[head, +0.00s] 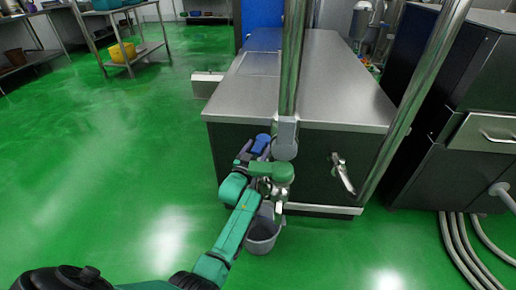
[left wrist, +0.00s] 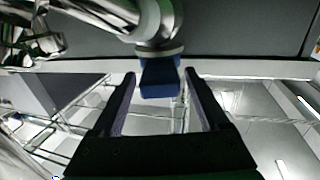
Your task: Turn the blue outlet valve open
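The blue outlet valve handle (head: 261,143) sits low on the pipework at the front of the steel counter. My left gripper (head: 248,150) reaches up to it from the left, partly hidden behind arm and pipe parts. In the left wrist view the blue handle (left wrist: 160,78) lies between the tips of the two open fingers, which also show as my left gripper (left wrist: 160,88). A gap shows on each side of the handle, so the fingers are not closed on it. My right gripper is in neither view.
A grey bucket (head: 262,236) stands on the floor below the valve. A vertical steel pipe (head: 292,62) rises just above the valve. A metal lever (head: 342,172) sticks out of the counter front to the right.

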